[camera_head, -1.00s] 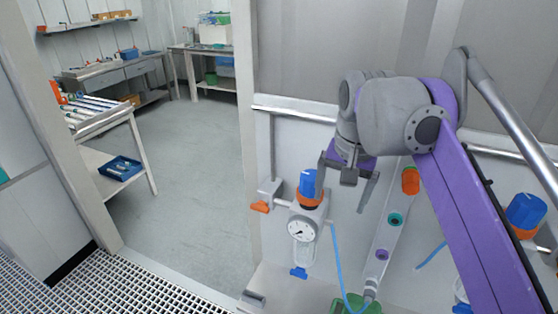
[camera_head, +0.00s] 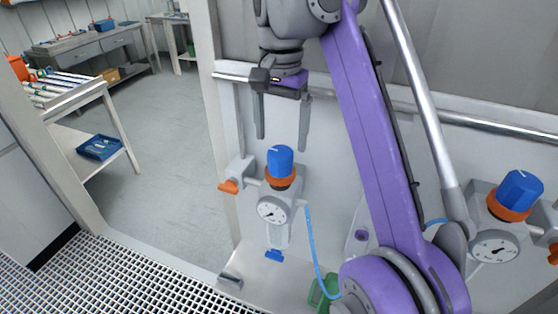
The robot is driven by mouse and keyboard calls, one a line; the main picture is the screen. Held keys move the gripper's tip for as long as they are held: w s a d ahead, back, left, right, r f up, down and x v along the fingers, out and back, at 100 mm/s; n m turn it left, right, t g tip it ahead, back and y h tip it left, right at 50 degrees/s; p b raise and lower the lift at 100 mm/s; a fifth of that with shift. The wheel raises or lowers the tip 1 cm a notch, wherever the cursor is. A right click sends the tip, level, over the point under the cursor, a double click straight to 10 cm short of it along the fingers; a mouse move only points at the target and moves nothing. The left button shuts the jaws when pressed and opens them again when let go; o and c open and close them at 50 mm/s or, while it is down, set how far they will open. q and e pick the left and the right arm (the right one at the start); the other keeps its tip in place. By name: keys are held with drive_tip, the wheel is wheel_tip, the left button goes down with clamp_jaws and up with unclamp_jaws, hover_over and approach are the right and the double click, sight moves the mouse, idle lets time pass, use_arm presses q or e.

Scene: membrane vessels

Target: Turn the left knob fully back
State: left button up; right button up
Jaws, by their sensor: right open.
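The left knob (camera_head: 280,161) is a blue cap with a pale mark on top and an orange collar below it. It sits on a grey regulator with a round white gauge (camera_head: 271,211). My right gripper (camera_head: 282,142) is open, its two dark fingers pointing down close to the knob, one on each side of it in the picture. The fingers look behind or above the knob; I cannot tell whether they touch it. My left gripper is not in view.
A second blue knob (camera_head: 519,191) with its own gauge stands at the right. An orange valve handle (camera_head: 229,186) sits left of the left regulator. A blue hose (camera_head: 313,250) hangs beside it. A metal rail (camera_head: 440,116) crosses the wall behind. The floor at left is open.

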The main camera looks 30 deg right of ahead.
sight(281, 152)
wheel_tip(281, 152, down, 5)
drive_tip(key=shift+w+f+b, duration=0.1)
drive_tip(key=shift+f+b, duration=0.05)
drive_tip(key=shift+b, duration=0.55)
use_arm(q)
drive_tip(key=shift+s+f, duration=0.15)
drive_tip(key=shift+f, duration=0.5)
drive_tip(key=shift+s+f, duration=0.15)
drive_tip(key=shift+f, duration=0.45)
use_arm(e)
drive_tip(key=c, duration=1.4)
